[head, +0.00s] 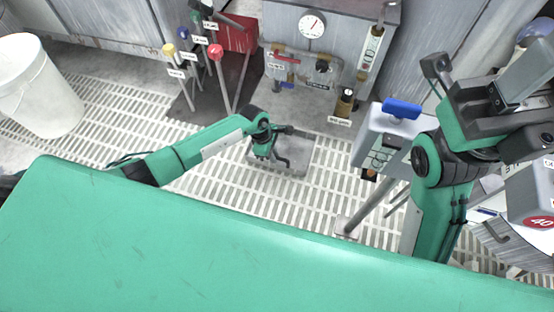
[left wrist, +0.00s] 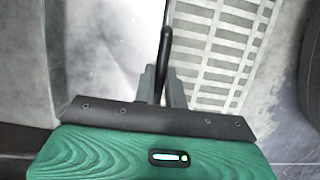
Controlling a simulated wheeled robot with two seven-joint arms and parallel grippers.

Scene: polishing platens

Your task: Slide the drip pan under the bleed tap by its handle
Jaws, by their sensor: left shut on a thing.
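The drip pan (head: 298,160) is a shallow grey tray on the slatted floor in the head view, in front of the grey cabinet. My left gripper (head: 283,163) is at its near left part, partly hiding it. In the left wrist view the fingers (left wrist: 163,88) are closed around a thin dark bar, the pan's handle (left wrist: 166,45). The pale pan surface (left wrist: 105,45) lies beside it. Small tap fittings (head: 322,67) are on the cabinet front behind the pan; their labels are too small to read. My right arm is at the right, but its fingertips do not show.
A gauge (head: 312,25) and a small dark bottle (head: 345,103) are at the cabinet. Coloured-knob levers (head: 216,52) stand left of it on a dark mat. A white bucket (head: 38,85) is far left. A blue-topped box (head: 395,130) stands right. Slatted floor around the pan is clear.

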